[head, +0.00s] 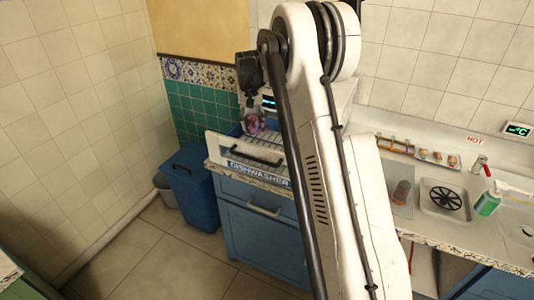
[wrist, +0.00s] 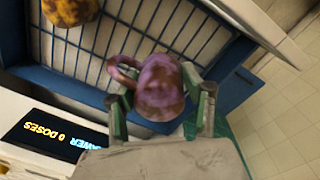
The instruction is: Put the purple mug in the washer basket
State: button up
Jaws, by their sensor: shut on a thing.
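The purple mug (wrist: 161,88), mottled purple and brown, is held between the two fingers of my gripper (wrist: 160,100). Its curved handle points left in the wrist view. In the head view the mug (head: 256,124) shows small and partly dark below my gripper (head: 253,110). The washer basket (wrist: 150,22) has a blue rim and a wire grid floor. The mug overlaps the basket's near rim in the wrist view; its height above it is unclear. In the head view my arm hides much of the basket.
A yellow-brown mottled object (wrist: 70,10) is in the basket at upper left. A lit dosing display (wrist: 50,137) is close at lower left. In the head view, the open dishwasher front (head: 255,163) is below the mug, with a blue bin (head: 192,185) left of it.

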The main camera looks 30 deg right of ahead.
notch_tip(320, 180, down, 9)
jog(key=shift+f+p, duration=0.15)
jog(key=shift+p, duration=0.35)
jog(key=shift+f, duration=0.15)
jog(key=o, duration=1.2)
